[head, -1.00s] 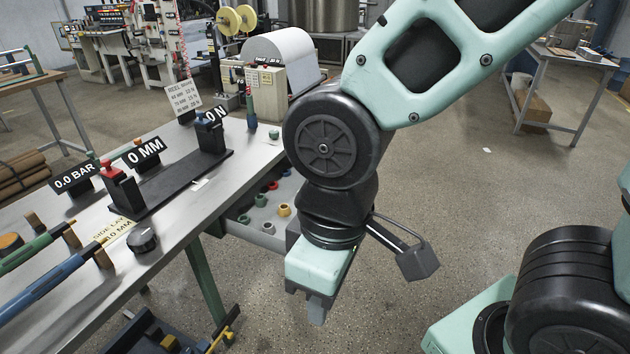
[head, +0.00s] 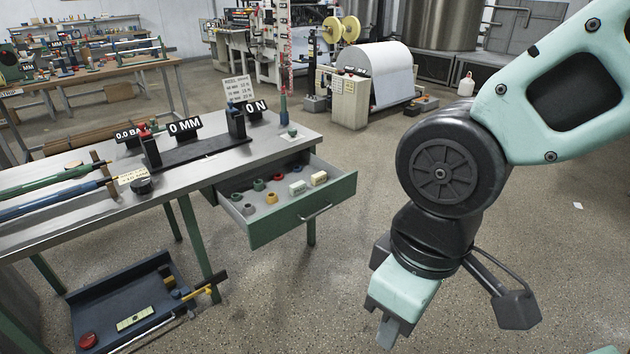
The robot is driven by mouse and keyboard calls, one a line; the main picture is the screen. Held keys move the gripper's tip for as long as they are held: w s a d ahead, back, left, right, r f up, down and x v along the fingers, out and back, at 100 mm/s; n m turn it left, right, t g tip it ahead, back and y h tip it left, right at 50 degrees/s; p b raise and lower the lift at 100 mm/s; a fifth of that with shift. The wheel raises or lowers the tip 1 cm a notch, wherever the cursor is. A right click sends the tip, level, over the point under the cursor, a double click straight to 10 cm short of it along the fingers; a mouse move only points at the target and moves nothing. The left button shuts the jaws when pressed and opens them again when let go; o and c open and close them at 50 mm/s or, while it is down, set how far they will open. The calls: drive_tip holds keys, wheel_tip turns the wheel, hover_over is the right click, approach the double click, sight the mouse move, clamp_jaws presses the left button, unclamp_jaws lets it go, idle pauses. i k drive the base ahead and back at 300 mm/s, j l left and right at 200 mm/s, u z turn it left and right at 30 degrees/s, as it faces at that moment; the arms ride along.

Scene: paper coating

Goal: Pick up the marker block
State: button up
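Two small pale blocks, one whitish (head: 297,187) and one cream (head: 318,178), lie in the right part of the open drawer (head: 303,215) under the bench. Dark marks show on them, too small to read; I cannot tell which thing is the marker block. My gripper (head: 388,333) hangs pointing down over open floor, to the right of and nearer than the drawer. It touches nothing that I can see. Its fingers show as one narrow grey shape, so their opening is unclear.
Several coloured rings (head: 259,184) lie in the drawer beside the blocks. The bench (head: 205,172) carries a black fixture and rods. A blue tray (head: 125,285) sits low at the left. Floor (head: 330,290) between drawer and gripper is clear.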

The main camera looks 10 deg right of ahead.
sight(319, 178)
drive_tip(key=l, duration=0.15)
drive_tip(key=i+l, duration=0.3)
drive_tip(key=i, duration=0.15)
drive_tip(key=i+l, duration=0.3)
drive_tip(key=i+l+u, duration=0.3)
drive_tip(key=i+l, duration=0.35)
drive_tip(key=i+l+u, duration=0.3)
drive_tip(key=i+l, duration=0.5)
drive_tip(key=u, duration=1.45)
